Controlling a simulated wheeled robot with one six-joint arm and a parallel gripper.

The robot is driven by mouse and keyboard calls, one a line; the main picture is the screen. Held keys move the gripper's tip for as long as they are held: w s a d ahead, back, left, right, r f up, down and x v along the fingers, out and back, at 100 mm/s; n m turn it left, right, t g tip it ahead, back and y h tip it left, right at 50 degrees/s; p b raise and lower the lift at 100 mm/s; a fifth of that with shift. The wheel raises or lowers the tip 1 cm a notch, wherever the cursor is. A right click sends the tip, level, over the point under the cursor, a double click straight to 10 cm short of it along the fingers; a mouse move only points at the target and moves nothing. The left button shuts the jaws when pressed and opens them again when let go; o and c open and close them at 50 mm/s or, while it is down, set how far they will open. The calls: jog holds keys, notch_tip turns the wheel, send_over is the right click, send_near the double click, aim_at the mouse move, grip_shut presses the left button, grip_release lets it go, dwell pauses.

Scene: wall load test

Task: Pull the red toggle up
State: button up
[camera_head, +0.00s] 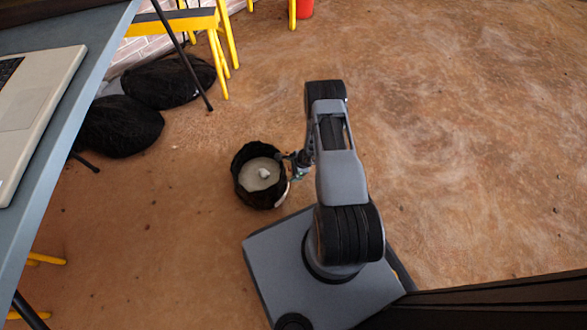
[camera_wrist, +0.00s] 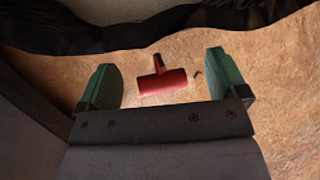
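The red toggle (camera_wrist: 162,82) is a T-shaped piece with a thick bar and a short stem toward the top of the wrist view. My gripper (camera_wrist: 162,78) is open, with one green finger on each side of the toggle in that view and a visible gap at both sides. I cannot tell whether the toggle is between the fingers in depth or beyond them. In the head view the toggle cannot be made out, and my gripper is small and mostly hidden beside the arm.
A round black container (camera_head: 237,172) with a pale inside stands on the brown floor (camera_head: 470,130) left of my arm. Black bags (camera_head: 125,127), yellow-legged furniture (camera_head: 228,42) and a table (camera_head: 60,140) with a laptop (camera_head: 38,112) are at left. The floor at right is clear.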

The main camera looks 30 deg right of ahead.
jog(key=c, duration=1.1)
notch_tip(320, 180, up, 7)
jog(key=p, duration=0.3)
jog(key=shift+w+f, duration=0.1)
jog(key=shift+f, duration=0.1)
jog(key=shift+c, duration=0.2)
jog(key=o, duration=1)
jog(key=shift+d, duration=0.1)
jog(key=shift+o, duration=1.3)
jog(key=p+v, duration=0.5)
jog(key=v, duration=0.8)
jog(key=shift+r, duration=0.35)
